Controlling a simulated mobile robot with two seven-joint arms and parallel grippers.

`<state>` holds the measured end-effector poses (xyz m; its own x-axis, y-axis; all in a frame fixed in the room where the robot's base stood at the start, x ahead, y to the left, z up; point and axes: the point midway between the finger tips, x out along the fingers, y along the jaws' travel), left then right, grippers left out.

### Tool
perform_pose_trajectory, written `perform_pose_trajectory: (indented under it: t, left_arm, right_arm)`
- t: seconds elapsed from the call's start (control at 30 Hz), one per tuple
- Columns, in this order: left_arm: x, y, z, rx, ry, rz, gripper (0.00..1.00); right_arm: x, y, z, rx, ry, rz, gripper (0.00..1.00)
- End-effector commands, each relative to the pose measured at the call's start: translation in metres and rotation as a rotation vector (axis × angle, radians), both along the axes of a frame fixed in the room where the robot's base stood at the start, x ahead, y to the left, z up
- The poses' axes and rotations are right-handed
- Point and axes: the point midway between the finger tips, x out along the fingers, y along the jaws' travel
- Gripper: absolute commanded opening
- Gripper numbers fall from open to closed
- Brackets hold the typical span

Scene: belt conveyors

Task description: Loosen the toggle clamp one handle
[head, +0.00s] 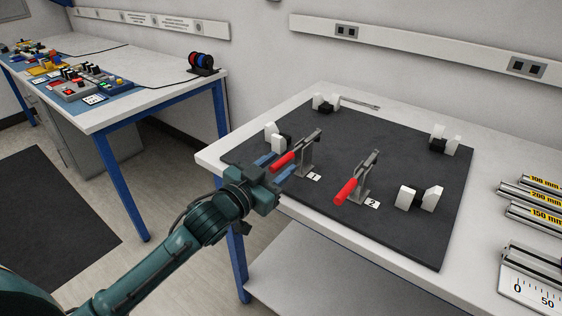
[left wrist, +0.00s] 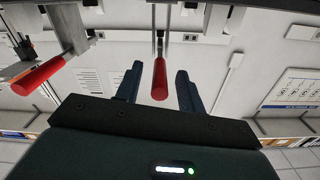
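Toggle clamp one (head: 305,155), beside the label "1", stands on the dark mat with its red handle (head: 284,161) sloping down toward my left gripper (head: 276,165). In the left wrist view the gripper (left wrist: 159,72) is open, and a red handle (left wrist: 160,82) appears between its two blue fingers with a gap on each side. The fingers are not closed on it. Toggle clamp two (head: 365,180), beside the label "2", stands to the right with its own red handle (head: 345,191); a second red handle (left wrist: 38,75) shows at the wrist view's left. My right gripper is not in view.
The dark mat (head: 400,235) lies on a white table (head: 325,95). White-and-black blocks (head: 420,198) stand around the mat, one pair (head: 275,137) close behind clamp one's handle. Metal profiles (head: 530,200) lie at the right. Another bench (head: 150,85) is at the left.

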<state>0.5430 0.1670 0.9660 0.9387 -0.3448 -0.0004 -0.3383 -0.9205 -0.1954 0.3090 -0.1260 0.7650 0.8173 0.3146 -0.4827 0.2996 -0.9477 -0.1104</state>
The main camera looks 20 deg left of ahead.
Motion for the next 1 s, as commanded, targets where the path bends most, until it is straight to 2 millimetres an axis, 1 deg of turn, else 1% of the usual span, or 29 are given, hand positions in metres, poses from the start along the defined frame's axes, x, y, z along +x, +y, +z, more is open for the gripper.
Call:
perform_pose_trajectory:
  t: [0.03,0.2,0.47,0.93,1.0]
  left_arm:
    - [0.0056,-0.0021,0.0006,0.0,-0.001,0.0,0.39]
    - [0.0142,-0.0056,0.0001,0.0,0.0,0.0,0.39]
    - [0.0147,-0.0059,-0.0002,0.0,0.0,-0.001,0.39]
    - [0.0144,-0.0058,-0.0003,0.0,0.0,-0.001,0.01]
    - [0.0144,-0.0059,-0.0003,0.0,0.0,-0.001,0.0]
  right_arm:
    - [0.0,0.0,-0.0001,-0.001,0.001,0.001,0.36]
    - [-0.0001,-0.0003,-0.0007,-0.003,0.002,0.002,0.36]
    - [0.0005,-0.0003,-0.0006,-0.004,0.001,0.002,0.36]
    - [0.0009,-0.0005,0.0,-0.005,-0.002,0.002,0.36]
    - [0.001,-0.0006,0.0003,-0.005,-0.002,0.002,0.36]
